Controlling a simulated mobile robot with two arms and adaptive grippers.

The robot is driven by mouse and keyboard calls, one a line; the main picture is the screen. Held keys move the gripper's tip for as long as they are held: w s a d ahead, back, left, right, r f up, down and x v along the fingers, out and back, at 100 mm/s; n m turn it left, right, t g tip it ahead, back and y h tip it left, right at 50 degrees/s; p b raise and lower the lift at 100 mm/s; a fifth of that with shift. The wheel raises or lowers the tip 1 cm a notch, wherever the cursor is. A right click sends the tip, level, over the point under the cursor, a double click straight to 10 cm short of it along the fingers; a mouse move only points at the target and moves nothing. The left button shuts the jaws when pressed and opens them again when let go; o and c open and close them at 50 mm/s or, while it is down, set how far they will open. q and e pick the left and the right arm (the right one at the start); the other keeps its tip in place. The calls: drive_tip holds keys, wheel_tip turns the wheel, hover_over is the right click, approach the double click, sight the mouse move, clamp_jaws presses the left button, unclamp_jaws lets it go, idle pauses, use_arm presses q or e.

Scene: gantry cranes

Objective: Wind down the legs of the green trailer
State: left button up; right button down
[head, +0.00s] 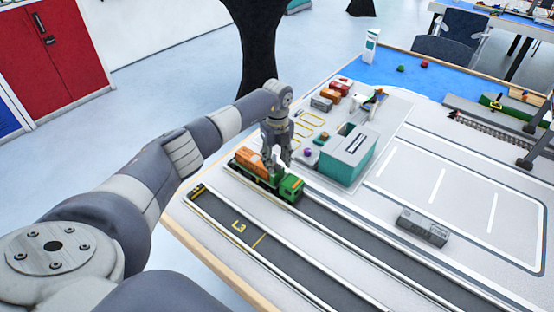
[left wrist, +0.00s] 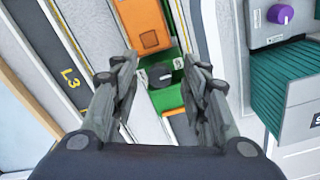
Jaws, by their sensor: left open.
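The green trailer (head: 290,189) stands on the lane at the table's near left side, with an orange container (head: 249,160) on its left part. In the left wrist view, the green deck (left wrist: 168,101) shows below the orange container (left wrist: 148,24). A dark round knob (left wrist: 160,74) sits on the green part. My left gripper (head: 277,164) points down over the trailer and is open. In the left wrist view its fingertips (left wrist: 160,65) are on either side of the knob with gaps. Whether they touch it, and the trailer's legs, cannot be made out.
A teal-and-grey building block (head: 348,154) with a purple knob (left wrist: 281,14) beside it stands right of the trailer. A grey container (head: 422,227) lies on the open yard. An empty lane marked L3 (head: 240,225) runs along the table's near edge.

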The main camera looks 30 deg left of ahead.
use_arm(q)
drive_tip(key=shift+f, duration=0.3)
clamp_jaws()
